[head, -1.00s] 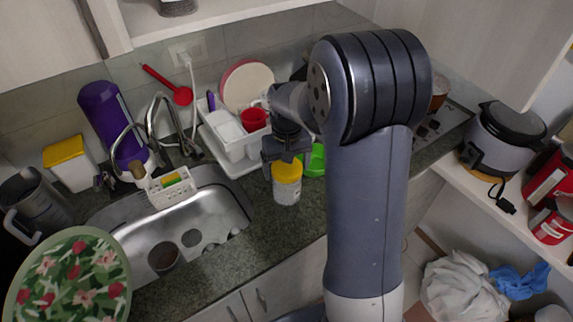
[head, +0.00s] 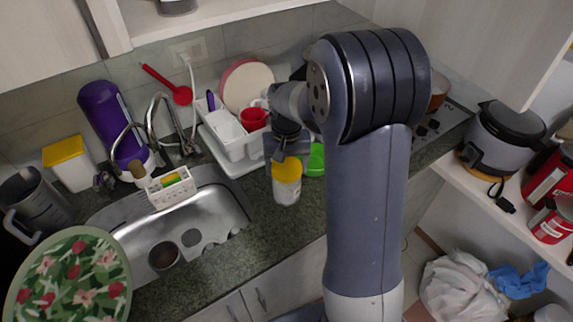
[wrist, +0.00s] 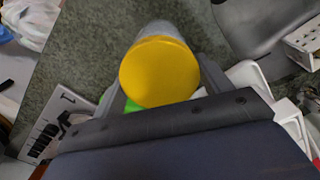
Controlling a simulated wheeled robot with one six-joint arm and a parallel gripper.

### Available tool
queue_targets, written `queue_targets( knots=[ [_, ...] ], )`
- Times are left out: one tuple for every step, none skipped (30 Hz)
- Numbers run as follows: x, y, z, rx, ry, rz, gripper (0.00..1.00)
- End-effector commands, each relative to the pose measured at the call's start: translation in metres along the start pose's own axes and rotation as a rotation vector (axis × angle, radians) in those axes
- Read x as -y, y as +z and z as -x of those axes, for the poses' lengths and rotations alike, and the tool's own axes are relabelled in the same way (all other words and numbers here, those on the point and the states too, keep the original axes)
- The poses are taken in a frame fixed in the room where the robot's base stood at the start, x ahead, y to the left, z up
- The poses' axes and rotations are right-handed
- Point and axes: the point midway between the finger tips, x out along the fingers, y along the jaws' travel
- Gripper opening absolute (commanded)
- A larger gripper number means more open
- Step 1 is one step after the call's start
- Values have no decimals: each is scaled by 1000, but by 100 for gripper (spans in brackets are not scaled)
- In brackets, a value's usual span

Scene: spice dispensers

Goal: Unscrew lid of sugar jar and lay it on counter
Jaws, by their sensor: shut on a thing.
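The sugar jar (head: 287,191), a clear jar with pale contents, stands upright on the counter right of the sink. Its yellow lid (head: 287,168) is on top of the jar. My gripper (head: 285,158) is above the jar, pointing down, and is shut on the lid. In the wrist view the lid (wrist: 158,74) shows as a yellow disc between my fingers, with part of the jar (wrist: 162,29) beyond it. The exact finger contact is partly hidden, and I cannot tell whether the lid is loose on the jar.
The sink (head: 213,207) is left of the jar. A white dish rack (head: 238,146) stands behind, and a green item (head: 316,160) lies close on the right. A flowered plate (head: 70,276) is at front left. Bare counter (head: 262,240) lies in front of the jar.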

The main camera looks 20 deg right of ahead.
Motion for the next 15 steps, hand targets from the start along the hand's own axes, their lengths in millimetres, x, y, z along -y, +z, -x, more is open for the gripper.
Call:
queue_targets(
  knots=[
    [0,0,0,0,0,10,50],
    [0,0,0,0,0,23,50],
    [0,0,0,0,0,52,50],
    [0,0,0,0,0,80,50],
    [0,0,1,0,0,113,50],
    [0,0,1,0,0,160,50],
    [0,0,1,0,0,195,50],
    [0,0,1,0,0,230,50],
    [0,0,1,0,0,278,50],
    [0,0,1,0,0,313,50],
    [1,0,1,0,0,348,50],
    [1,0,1,0,0,394,50],
    [1,0,1,0,0,429,50],
    [1,0,1,0,0,464,50],
    [1,0,1,0,0,510,50]
  ],
)
